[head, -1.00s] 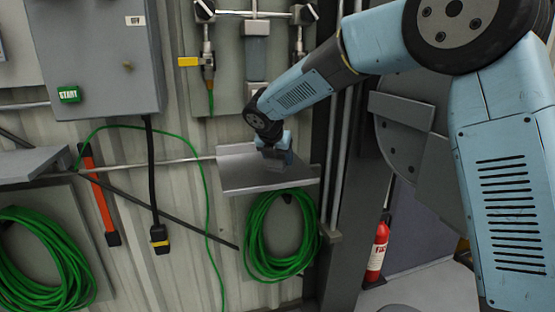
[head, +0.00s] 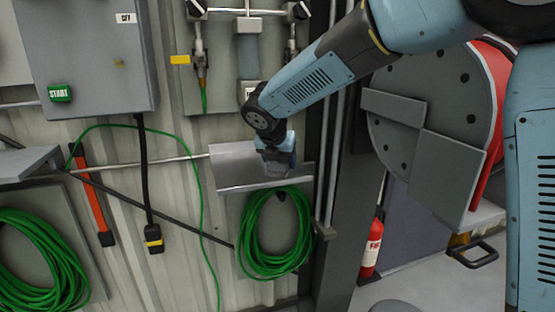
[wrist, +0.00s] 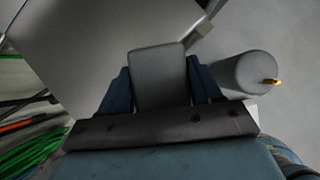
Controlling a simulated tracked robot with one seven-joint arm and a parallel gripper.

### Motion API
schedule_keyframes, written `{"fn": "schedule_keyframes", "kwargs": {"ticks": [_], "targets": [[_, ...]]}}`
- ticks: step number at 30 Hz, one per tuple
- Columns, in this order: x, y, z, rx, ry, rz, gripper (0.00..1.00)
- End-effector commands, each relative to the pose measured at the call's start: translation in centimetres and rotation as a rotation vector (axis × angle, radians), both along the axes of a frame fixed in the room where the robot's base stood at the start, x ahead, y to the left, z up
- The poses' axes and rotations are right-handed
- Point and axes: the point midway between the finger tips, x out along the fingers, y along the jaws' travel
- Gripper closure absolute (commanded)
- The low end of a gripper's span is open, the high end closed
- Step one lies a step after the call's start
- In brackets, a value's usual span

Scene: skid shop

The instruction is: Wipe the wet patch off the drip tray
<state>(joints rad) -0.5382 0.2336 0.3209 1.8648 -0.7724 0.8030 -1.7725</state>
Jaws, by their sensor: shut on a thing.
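The grey drip tray (head: 232,170) is fixed to the wall in the middle of the head view, and its plain surface fills the upper left of the wrist view (wrist: 75,45). My gripper (head: 278,169) is over the tray's right half, pointing down. In the wrist view my gripper's blue fingers (wrist: 160,88) are shut on a plain grey block (wrist: 159,76). I cannot tell whether the block touches the tray. I cannot make out the wet patch in either view.
A grey cylinder (wrist: 243,73) with a brass tip is right of the fingers. A green hose coil (head: 273,235) hangs below the tray. A control box (head: 85,55) is at left. A red fire extinguisher (head: 372,245) and large disc (head: 455,105) are at right.

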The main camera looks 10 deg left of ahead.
Motion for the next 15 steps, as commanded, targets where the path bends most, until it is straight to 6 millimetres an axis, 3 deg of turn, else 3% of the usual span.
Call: {"fn": "schedule_keyframes", "kwargs": {"ticks": [15], "targets": [[-3.5,-2.1,0.9,-0.001,-0.001,0.001,0.63]]}}
